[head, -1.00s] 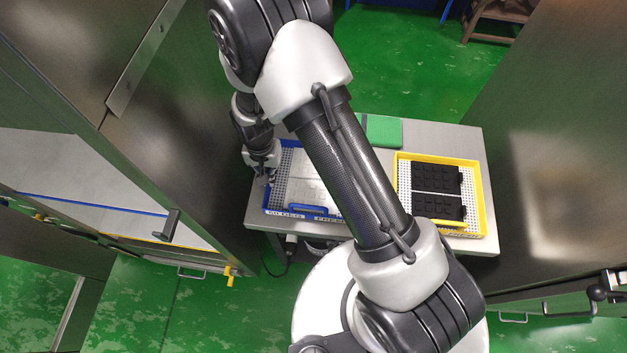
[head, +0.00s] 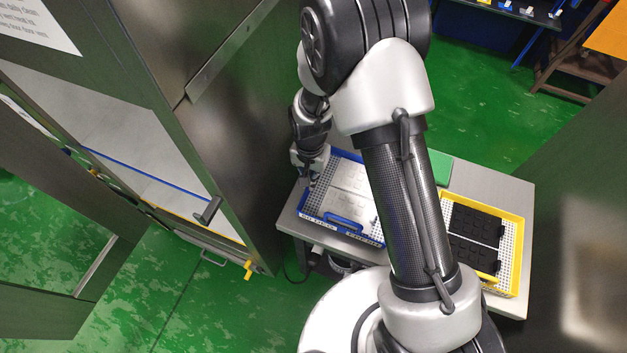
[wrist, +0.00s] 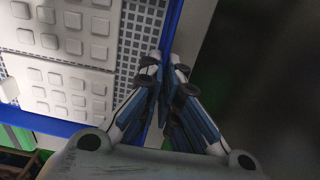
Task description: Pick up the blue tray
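The blue tray (head: 320,223) lies flat on the table at its left end, with light grey studded plates (head: 350,183) on a white perforated base. My arm hides its right part in the head view. My gripper (head: 312,181) is at the tray's left side, pointing down. In the wrist view, the fingertips of my gripper (wrist: 166,64) come together at the blue rim (wrist: 175,22), one on each side of it. They look closed on the rim. The exact contact is partly hidden by the fingers.
A yellow tray (head: 522,245) with black plates stands at the table's right end. A green item (head: 440,168) lies at the back of the grey table (head: 487,178). A tall steel cabinet (head: 235,130) stands close on the left. Another steel surface (head: 590,240) is at the right.

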